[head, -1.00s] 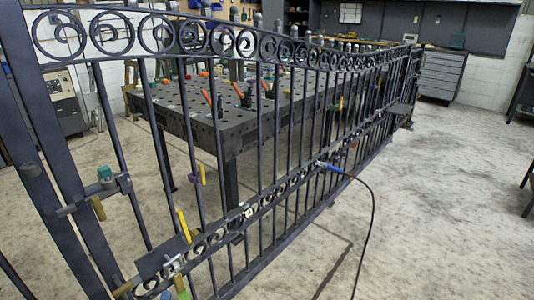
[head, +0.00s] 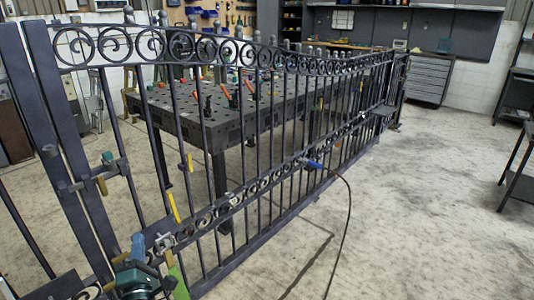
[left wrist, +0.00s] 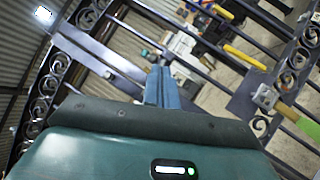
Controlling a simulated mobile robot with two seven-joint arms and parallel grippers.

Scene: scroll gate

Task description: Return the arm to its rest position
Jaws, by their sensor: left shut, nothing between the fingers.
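My left gripper (head: 138,246) is at the lower left of the head view, in front of the gate's left end, with its teal body (head: 137,279) below the fingers. In the left wrist view its two blue-grey fingers (left wrist: 161,88) are together with nothing between them. The dark scroll gate (head: 230,200) stands upright across the head view. Clamps with yellow handles (head: 174,207) and a green handle (head: 176,275) sit on the gate close to the gripper. I cannot tell whether the gripper touches the gate. My right gripper is not in view.
A blue-handled tool (head: 315,164) with a trailing black cable (head: 348,215) is at the gate's lower rail. A perforated welding table (head: 245,113) stands behind the gate. Grey drawers (head: 428,78) stand at the back right. The concrete floor at right is mostly clear.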

